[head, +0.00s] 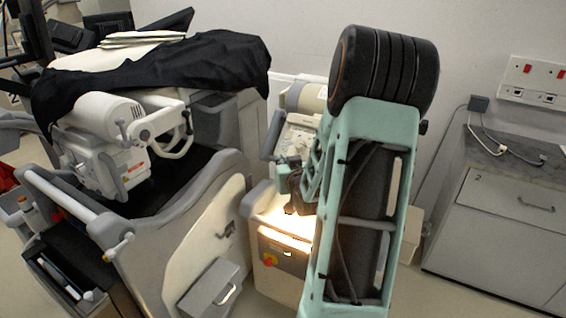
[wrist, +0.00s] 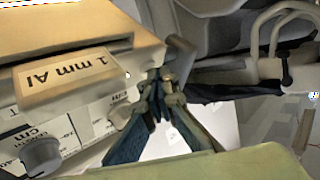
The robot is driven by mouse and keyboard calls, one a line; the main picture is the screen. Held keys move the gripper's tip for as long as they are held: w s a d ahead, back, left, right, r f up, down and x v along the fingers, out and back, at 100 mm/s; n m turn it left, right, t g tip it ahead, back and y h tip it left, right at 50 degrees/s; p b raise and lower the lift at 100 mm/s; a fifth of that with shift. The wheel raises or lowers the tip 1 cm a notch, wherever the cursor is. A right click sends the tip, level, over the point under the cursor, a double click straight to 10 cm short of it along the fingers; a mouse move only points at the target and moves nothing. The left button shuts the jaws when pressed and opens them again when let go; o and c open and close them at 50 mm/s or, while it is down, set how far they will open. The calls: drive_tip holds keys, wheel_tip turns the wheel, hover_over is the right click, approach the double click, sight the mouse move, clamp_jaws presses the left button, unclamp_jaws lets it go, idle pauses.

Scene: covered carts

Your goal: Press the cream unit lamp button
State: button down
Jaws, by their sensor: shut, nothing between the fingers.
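The cream unit (head: 300,97) stands in the middle of the head view, partly hidden behind my teal arm. A bright patch of light falls on its lower body. In the wrist view its collimator housing (wrist: 65,75), labelled "1 mm Al", fills the upper left, with a grey knob (wrist: 40,156) below. My gripper (wrist: 162,82) is shut and empty, its fingertips close to the housing's right end. I cannot tell whether they touch it. I cannot make out the lamp button in either view. In the head view my arm hides much of the unit.
A larger grey unit under a black cover (head: 170,65) stands close on the left. A grey cabinet (head: 505,200) and a wall socket panel (head: 533,82) are on the right.

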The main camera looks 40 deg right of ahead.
drive_tip(key=shift+s+a+r, duration=0.3)
drive_tip(key=shift+a+r, duration=0.25)
drive_tip(key=shift+s+a+r+p, duration=0.35)
drive_tip(key=shift+a+r+p, duration=0.05)
drive_tip(key=shift+a+r, duration=0.45)
drive_tip(key=shift+s+a+r+p, duration=0.35)
drive_tip(key=shift+a+r, duration=0.5)
